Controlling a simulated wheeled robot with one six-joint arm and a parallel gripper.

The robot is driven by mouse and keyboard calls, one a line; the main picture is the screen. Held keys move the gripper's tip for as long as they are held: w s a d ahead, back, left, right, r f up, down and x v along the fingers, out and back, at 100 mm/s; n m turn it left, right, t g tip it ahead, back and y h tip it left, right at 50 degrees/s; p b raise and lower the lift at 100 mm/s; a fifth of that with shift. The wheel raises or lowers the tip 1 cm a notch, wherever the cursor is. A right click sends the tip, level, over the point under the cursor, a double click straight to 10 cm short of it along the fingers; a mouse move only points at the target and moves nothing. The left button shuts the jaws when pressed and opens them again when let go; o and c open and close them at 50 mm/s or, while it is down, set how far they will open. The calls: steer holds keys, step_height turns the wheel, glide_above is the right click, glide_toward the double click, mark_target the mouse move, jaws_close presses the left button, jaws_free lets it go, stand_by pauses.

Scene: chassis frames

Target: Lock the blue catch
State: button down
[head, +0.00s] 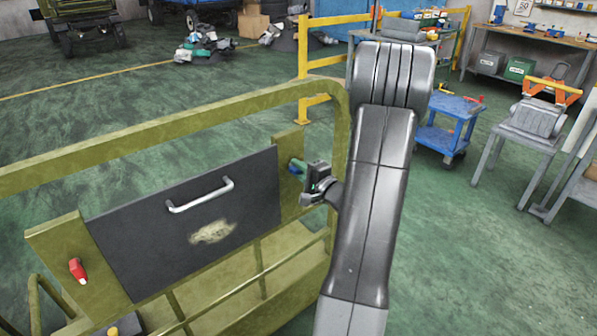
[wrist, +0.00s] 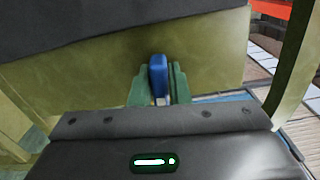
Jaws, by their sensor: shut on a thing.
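The blue catch (wrist: 158,77) sits on the olive post at the right end of the dark panel (head: 130,245). In the wrist view it stands upright between the green fingers of my gripper (wrist: 159,88), which are shut on it. In the head view my gripper (head: 300,172) reaches the post from the right, and the fingers hide most of the catch. The panel carries a silver handle (head: 200,196) and a worn pale patch. A red catch (head: 78,270) is on the left post, apart from my gripper.
The olive frame's top rail (head: 170,143) runs above the panel, and its right upright stands close to my arm. A blue cart (head: 447,118) and a grey stand (head: 520,130) are to the right. Green floor behind the frame is mostly clear.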

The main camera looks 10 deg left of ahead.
steer(key=m+b, duration=0.1)
steer(key=m, duration=0.2)
steer(key=shift+f, duration=0.15)
steer(key=m+b, duration=0.1)
steer(key=m, duration=0.3)
steer(key=shift+m, duration=0.4)
steer(key=m+p, duration=0.1)
steer(key=m, duration=0.3)
steer(key=shift+m, duration=0.3)
steer(key=m+p, duration=0.1)
steer(key=m, duration=0.3)
steer(key=c, duration=1.4)
jaws_free()
